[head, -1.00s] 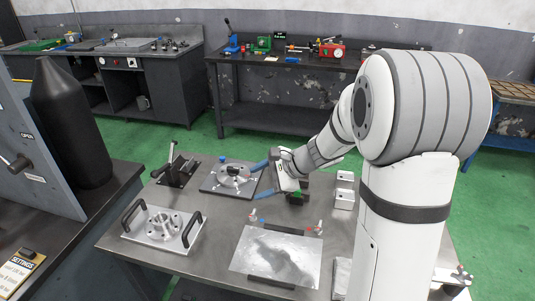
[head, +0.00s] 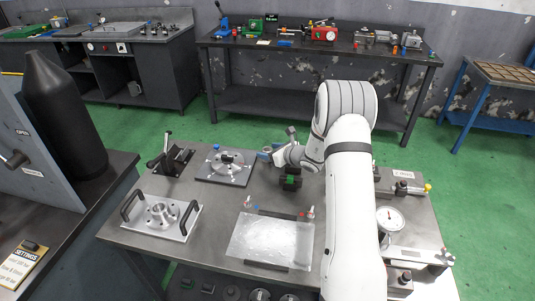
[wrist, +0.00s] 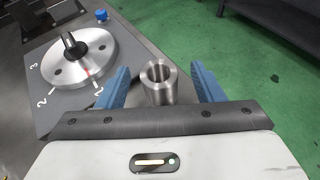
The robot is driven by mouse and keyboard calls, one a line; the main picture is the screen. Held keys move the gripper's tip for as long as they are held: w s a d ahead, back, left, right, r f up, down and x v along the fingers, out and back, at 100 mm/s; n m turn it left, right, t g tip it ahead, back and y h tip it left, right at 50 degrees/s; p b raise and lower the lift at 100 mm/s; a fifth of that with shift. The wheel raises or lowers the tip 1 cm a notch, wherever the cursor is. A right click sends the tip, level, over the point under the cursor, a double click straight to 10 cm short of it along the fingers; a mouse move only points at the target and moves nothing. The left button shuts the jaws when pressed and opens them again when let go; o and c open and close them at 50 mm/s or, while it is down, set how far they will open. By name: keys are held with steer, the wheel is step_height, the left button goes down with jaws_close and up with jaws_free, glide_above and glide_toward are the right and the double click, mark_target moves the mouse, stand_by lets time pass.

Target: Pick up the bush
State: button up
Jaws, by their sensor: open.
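The bush (wrist: 160,84) is a bright steel hollow cylinder, seen from above in the wrist view with its bore facing up. It stands between the two blue fingers of my gripper (wrist: 160,72). The gripper is open, with a gap on each side of the bush. The lower end of the bush is hidden by the gripper body. In the head view my gripper (head: 270,153) is low over the far edge of the table, right of the round disc fixture; the bush is too small there to make out surely.
The disc fixture (head: 227,166) with a central pin is close to the left finger. A handled flange plate (head: 162,217), a shiny plate (head: 270,242) and a dial gauge (head: 389,219) are also on the table.

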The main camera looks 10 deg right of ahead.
mark_target(269, 150)
steer(key=x, duration=0.3)
steer(key=shift+w+a+f+p, duration=0.1)
steer(key=shift+w+a+p, duration=0.1)
steer(key=shift+p, duration=0.1)
steer(key=c, duration=1.3)
